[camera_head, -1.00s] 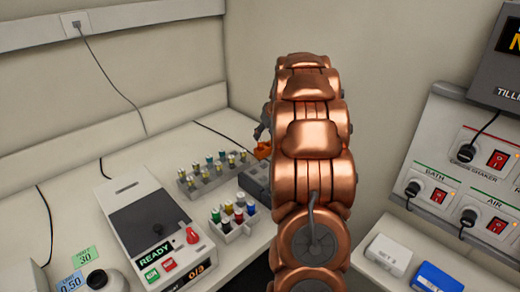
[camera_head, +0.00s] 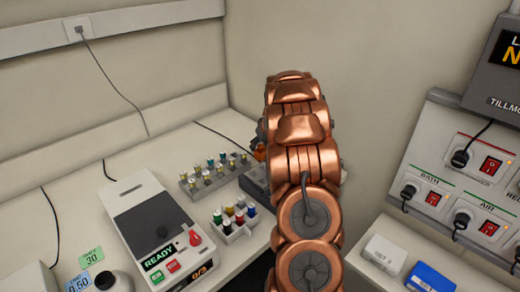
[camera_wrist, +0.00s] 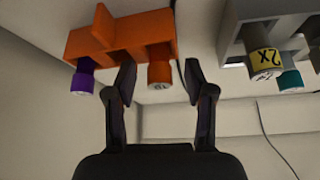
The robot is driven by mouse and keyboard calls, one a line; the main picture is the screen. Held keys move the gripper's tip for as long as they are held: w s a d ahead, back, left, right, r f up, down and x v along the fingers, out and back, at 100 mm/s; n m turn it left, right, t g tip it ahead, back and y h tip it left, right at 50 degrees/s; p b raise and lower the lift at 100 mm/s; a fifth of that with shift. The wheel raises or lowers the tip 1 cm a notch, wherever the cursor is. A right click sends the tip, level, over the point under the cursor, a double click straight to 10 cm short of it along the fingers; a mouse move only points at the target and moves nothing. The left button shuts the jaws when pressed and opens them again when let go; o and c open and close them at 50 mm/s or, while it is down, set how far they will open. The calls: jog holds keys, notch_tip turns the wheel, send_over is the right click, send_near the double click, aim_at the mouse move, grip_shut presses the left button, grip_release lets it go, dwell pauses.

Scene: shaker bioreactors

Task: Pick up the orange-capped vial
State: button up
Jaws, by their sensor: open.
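The orange-capped vial (camera_wrist: 159,72) hangs from an orange holder (camera_wrist: 135,35) in the wrist view, which appears upside down. Its pale end face carries a small dark mark. My gripper (camera_wrist: 158,75) is open, with one dark fingertip on each side of this vial in the picture. I cannot tell whether either finger touches it. In the head view, only a small orange patch (camera_head: 260,152) shows beside my copper arm, and my arm hides the gripper's fingers.
A purple-capped vial (camera_wrist: 83,78) sits in the same holder, left of the fingers. A grey rack (camera_wrist: 240,35) with yellow-labelled and teal vials is at right. The head view shows a vial rack (camera_head: 197,193), a small white rack (camera_head: 233,236) and a READY device (camera_head: 140,205).

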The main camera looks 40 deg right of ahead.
jog(key=c, duration=0.9)
jog(key=shift+r, duration=0.15)
notch_tip(320, 180, up, 9)
jog(key=b, duration=0.3)
jog(key=shift+r, duration=0.4)
